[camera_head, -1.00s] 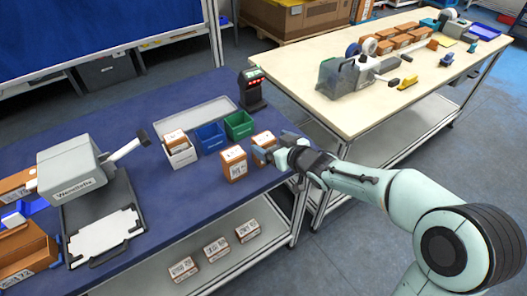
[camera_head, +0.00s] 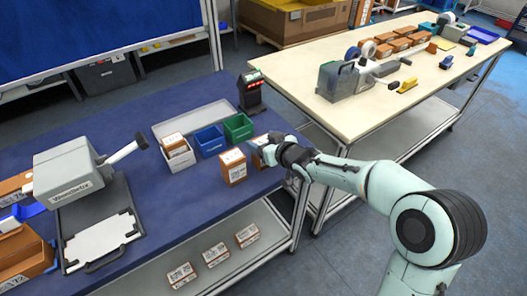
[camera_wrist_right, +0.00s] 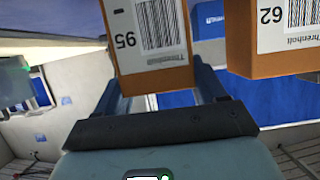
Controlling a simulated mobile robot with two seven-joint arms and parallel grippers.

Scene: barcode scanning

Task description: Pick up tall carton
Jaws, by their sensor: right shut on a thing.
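A brown carton with a white barcode label (camera_wrist_right: 150,40) fills the top middle of the right wrist view, between the two fingers. My right gripper (camera_wrist_right: 160,88) is shut on it. In the head view the same carton (camera_head: 263,139) shows at the tip of my right gripper (camera_head: 266,152), partly hidden by the fingers, close to the blue table's front edge. I cannot tell whether its base is clear of the table. A second brown carton (camera_head: 232,167) stands upright just to its left; it also shows at the right in the wrist view (camera_wrist_right: 285,60). My left gripper is not in view.
White (camera_head: 178,158), blue (camera_head: 209,140) and green (camera_head: 238,127) bins stand behind the cartons, with a black scanner (camera_head: 250,92) with red lights behind them. A grey machine (camera_head: 70,172) stands at the left. A cream table (camera_head: 330,118) is at the right.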

